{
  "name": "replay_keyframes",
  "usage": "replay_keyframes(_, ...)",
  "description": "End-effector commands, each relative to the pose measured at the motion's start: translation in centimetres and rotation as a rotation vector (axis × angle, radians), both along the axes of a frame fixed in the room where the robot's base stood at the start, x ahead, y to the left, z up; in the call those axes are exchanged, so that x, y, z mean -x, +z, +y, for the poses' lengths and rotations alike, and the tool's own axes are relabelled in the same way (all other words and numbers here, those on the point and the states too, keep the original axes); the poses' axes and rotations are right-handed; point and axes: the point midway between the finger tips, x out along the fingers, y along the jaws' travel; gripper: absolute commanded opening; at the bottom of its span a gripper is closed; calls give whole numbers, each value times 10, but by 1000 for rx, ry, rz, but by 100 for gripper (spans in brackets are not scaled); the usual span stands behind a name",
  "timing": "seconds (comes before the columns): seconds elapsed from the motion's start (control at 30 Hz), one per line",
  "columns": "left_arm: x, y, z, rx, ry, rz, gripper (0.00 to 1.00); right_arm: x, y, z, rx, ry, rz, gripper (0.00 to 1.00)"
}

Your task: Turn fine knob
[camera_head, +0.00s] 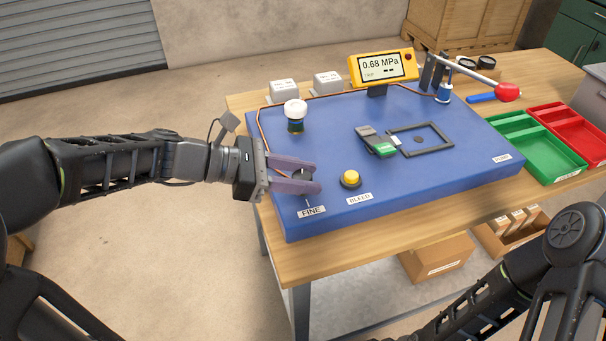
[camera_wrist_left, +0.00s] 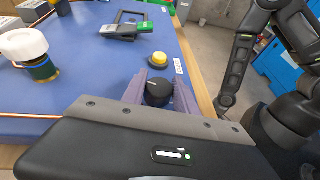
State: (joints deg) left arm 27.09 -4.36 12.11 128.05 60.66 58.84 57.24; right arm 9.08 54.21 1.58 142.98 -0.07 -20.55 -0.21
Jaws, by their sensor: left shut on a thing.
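The fine knob (camera_wrist_left: 158,92) is a round black knob with a white pointer line, at the near left corner of the blue panel (camera_head: 335,205). A label reading FINE (camera_head: 311,211) is in front of it. My left gripper (camera_head: 311,179) reaches in from the left, and its purple fingers are shut on the knob, one on each side. In the head view the fingers hide most of the knob. The left wrist view shows the knob between the fingertips (camera_wrist_left: 157,88). Of my right arm, only dark links show at the lower right; its gripper is out of frame.
A yellow BLEED button (camera_head: 350,178) stands right of the knob. A white-capped fitting (camera_head: 295,113) is behind it. A yellow gauge (camera_head: 382,67) reads 0.68 MPa. A handheld device (camera_head: 377,142) lies mid-panel beside a dark frame (camera_head: 447,146). Green (camera_head: 567,173) and red trays are at the right.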

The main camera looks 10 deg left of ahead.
Motion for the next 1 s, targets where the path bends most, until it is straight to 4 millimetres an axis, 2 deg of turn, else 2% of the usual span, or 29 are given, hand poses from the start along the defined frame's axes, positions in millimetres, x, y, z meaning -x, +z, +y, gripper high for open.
replay_keyframes(0.27, 0, 1, 0, 0, -30, 2, 0, 0, 7, 0, 0, 0, 0, 36)
replay_keyframes(0.47, 0, 4, 0, 1, -109, 3, 0, 0, 22, 0, 0, 0, 0, 36)
replay_keyframes(0.77, 0, 6, 0, 2, -332, 4, 0, 0, 60, 0, 0, -1, 0, 36)
replay_keyframes(1.0, 0, 8, 0, 3, -536, 4, 0, 0, 99, 1, -1, -3, 1, 36)
